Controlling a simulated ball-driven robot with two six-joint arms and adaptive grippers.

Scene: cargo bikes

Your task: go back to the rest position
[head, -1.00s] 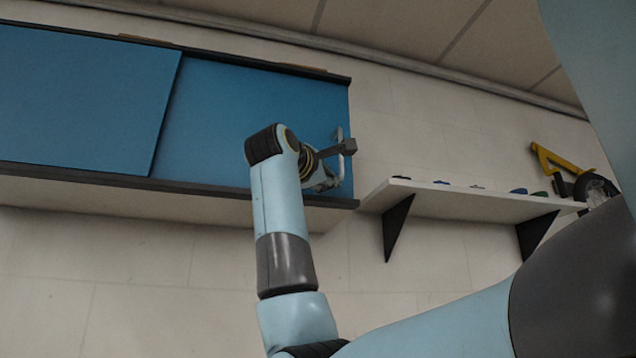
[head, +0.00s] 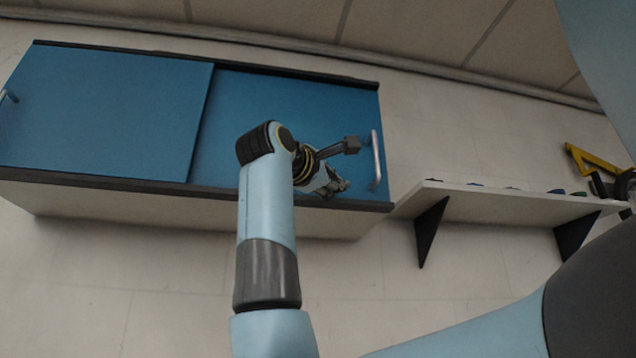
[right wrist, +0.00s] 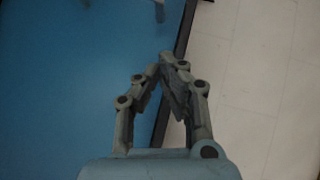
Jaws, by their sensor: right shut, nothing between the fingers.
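My right gripper (head: 338,186) is in front of the right blue sliding door (head: 285,105) of the wall cabinet, left of its upright metal handle (head: 376,160) and apart from it. In the right wrist view the gripper (right wrist: 165,65) is shut with nothing between the fingertips. The blue door (right wrist: 60,80) fills the left of that view, and part of the handle (right wrist: 159,10) shows at its top edge. My left gripper is not in view.
The left blue door (head: 105,110) has a handle at its far left edge. A white shelf (head: 490,203) with several small items stands right of the cabinet on black brackets. A yellow frame (head: 590,160) with a wheel is at the far right. The wall below is bare.

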